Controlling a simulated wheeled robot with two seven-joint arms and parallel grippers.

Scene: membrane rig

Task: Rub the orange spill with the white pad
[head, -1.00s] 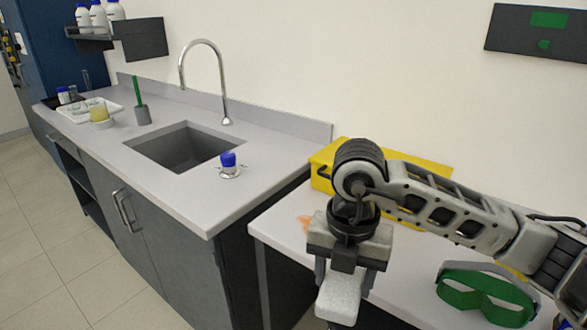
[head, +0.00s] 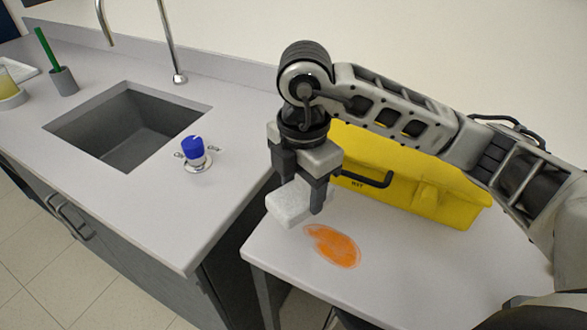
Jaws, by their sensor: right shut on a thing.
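The orange spill (head: 335,246) is a flat, irregular patch on the pale lower table, near its left front part. My right gripper (head: 302,191) is shut on the white pad (head: 291,204), a pale block. The pad is up and to the left of the spill in the picture and appears to be held above the table, apart from the spill. The gripper's fingers cover part of the pad. My left gripper is not in view.
A yellow case (head: 430,190) with a black handle stands on the lower table (head: 400,280) behind the spill. To the left is a higher counter (head: 120,205) with a sink (head: 125,130) and a blue-topped tap knob (head: 193,150). The table right of the spill is clear.

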